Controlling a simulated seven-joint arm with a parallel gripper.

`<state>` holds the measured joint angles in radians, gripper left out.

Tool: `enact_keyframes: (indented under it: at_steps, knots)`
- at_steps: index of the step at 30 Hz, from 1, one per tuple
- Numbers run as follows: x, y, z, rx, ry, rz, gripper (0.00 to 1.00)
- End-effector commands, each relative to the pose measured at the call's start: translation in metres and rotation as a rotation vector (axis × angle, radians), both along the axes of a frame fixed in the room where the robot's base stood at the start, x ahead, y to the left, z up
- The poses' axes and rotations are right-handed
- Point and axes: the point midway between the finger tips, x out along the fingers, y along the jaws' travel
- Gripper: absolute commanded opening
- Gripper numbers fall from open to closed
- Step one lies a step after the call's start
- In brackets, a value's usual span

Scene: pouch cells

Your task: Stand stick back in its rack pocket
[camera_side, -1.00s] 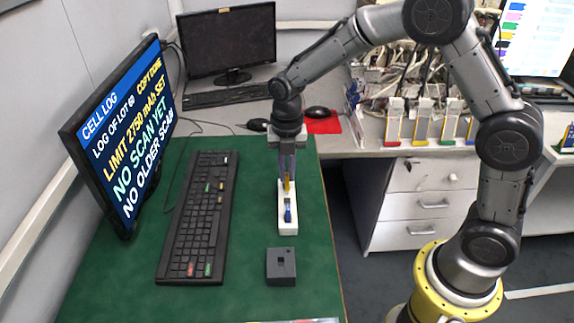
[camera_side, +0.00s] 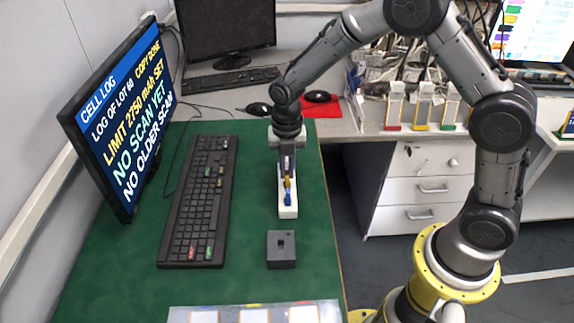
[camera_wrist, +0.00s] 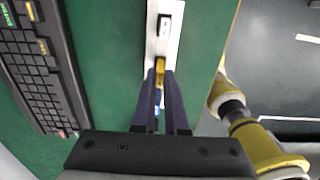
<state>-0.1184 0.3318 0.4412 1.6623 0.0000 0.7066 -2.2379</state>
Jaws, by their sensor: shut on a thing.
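The white rack (camera_side: 288,212) stands on the green mat, long side running away from the side camera. My gripper (camera_side: 287,172) points down over it, shut on the yellow stick (camera_side: 287,183). In the wrist view, the yellow stick (camera_wrist: 160,66) sits between my fingertips (camera_wrist: 160,76), in line with the rack (camera_wrist: 152,40). A blue stick (camera_side: 288,198) stands in the rack's near part and shows partly between my fingers in the wrist view (camera_wrist: 157,107). A dark slot (camera_wrist: 164,26) shows at the rack's far part. I cannot tell how deep the yellow stick's lower end sits.
A black keyboard (camera_side: 197,205) lies left of the rack. A dark block (camera_side: 281,252) stands in front of it. A pale tray (camera_side: 180,313) lies at the mat's near edge. A monitor (camera_side: 122,120) stands at left. The mat right of the rack is clear.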

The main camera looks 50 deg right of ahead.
Motion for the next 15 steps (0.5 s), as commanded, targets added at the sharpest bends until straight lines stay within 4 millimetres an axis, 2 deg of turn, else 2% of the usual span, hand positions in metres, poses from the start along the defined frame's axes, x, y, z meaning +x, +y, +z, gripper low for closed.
enact_keyframes:
  at_steps: [11,12,15]
  knots:
    - [0.0001,0.0000,-0.0017,0.000,0.000,0.000,0.00]
    - [0.0001,0.0000,-0.0017,0.000,0.000,0.000,0.16]
    - [0.0001,0.0000,-0.0016,0.000,0.000,0.000,0.34]
